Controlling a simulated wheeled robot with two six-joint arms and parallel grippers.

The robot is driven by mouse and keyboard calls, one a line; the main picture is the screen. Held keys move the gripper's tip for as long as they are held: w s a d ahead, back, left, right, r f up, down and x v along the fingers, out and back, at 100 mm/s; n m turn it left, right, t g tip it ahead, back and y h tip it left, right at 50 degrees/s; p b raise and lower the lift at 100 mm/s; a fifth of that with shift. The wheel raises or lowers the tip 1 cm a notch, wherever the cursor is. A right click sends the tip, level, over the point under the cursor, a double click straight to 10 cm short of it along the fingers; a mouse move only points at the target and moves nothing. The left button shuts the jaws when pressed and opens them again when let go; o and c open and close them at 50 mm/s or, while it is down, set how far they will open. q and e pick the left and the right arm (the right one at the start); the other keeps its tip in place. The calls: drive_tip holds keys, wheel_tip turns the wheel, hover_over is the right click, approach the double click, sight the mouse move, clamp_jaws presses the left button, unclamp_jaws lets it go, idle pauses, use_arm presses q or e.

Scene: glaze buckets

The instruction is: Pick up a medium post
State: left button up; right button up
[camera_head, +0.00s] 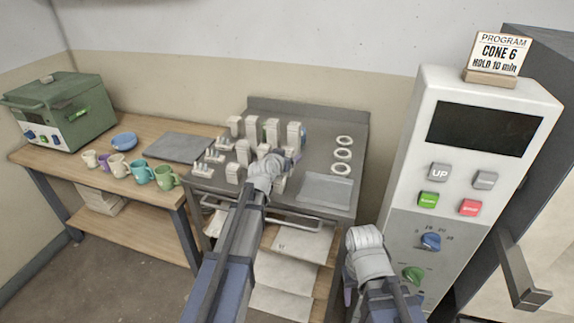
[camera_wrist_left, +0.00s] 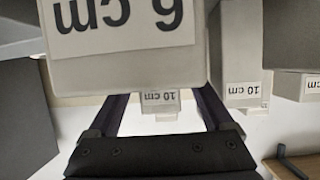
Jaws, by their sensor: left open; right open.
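White kiln posts stand in rows on the grey metal table (camera_head: 320,215); taller ones (camera_head: 271,130) are at the back and shorter ones (camera_head: 243,152) in front. My left gripper (camera_head: 285,160) is open among the posts at the right of the group and hides some. In the left wrist view, a large post (camera_wrist_left: 120,72) with an upside-down cm label blocks the fingertips; its number is partly cropped. Posts marked 10 cm stand behind it (camera_wrist_left: 160,101) and to its right (camera_wrist_left: 241,60). I see no post clearly held. My right gripper (camera_head: 348,292) is open, low beside the control cabinet.
Small pointed stilts (camera_head: 203,171) lie left of the posts; white rings (camera_head: 343,154) and a flat slab (camera_head: 326,188) lie right. A wooden table (camera_head: 120,226) holds mugs (camera_head: 142,171), a blue bowl (camera_head: 124,141) and a green kiln (camera_head: 60,110). The control cabinet (camera_head: 400,210) stands right.

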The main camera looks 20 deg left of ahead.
use_arm(q)
drive_tip(key=shift+s, duration=0.1)
clamp_jaws()
idle(0.5)
